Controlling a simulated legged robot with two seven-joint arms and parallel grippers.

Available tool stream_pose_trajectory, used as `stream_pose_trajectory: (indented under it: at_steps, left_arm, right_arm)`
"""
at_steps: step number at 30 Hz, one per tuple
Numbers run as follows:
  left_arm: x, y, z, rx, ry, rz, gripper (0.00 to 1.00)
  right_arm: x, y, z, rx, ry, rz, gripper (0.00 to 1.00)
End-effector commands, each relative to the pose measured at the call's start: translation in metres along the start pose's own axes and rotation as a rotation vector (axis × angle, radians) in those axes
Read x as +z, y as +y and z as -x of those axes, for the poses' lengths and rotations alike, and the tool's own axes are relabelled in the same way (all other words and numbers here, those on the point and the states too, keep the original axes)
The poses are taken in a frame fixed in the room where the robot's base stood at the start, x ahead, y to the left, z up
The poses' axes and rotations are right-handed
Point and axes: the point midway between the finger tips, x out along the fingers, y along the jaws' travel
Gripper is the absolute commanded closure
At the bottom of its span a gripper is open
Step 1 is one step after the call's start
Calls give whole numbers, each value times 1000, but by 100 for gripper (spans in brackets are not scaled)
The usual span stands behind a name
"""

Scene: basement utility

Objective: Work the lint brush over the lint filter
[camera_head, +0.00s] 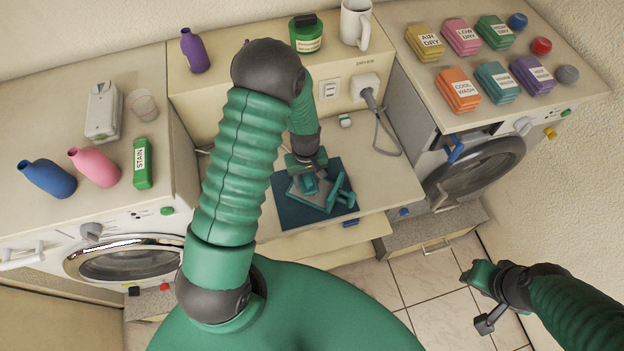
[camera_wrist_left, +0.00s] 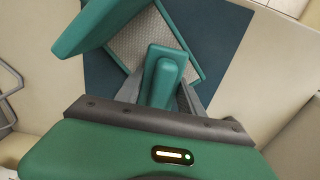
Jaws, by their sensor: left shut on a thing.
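The lint filter lies on a dark blue mat (camera_head: 290,212) on the low middle counter. Its grey mesh (camera_wrist_left: 143,62) sits in a green frame, with a raised green flap (camera_wrist_left: 92,24) at the left in the wrist view. My left gripper (camera_head: 309,181) is above the filter and shut on the green lint brush (camera_wrist_left: 163,76). The brush lies over the mesh in the wrist view; whether it touches cannot be told. The left gripper's fingers (camera_wrist_left: 160,98) flank the brush. My right gripper (camera_head: 479,297) is at the lower right, over the floor, away from the filter.
A washer (camera_head: 130,262) stands left and a dryer (camera_head: 476,165) right. Bottles and a green stain box (camera_head: 142,163) are on the left top. A mug (camera_head: 354,24) stands on the back shelf. A plug with cord (camera_head: 378,125) hangs behind the mat. Counter right of the mat is clear.

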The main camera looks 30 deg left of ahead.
Motion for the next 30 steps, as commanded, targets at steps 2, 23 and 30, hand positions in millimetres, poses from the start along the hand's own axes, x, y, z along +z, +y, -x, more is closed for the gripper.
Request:
stream_pose_trajectory:
  at_steps: [2, 23, 30]
  left_arm:
    - [-1, -1, 0, 0, 0, 0, 87]
    - [8, -6, -3, -3, -5, 2, 87]
    - [8, -23, -3, -4, -5, 1, 87]
  right_arm:
    - [0, 0, 0, 0, 0, 0, 64]
    - [0, 0, 2, 0, 0, 0, 64]
    - [-1, 0, 3, 0, 0, 0, 64]
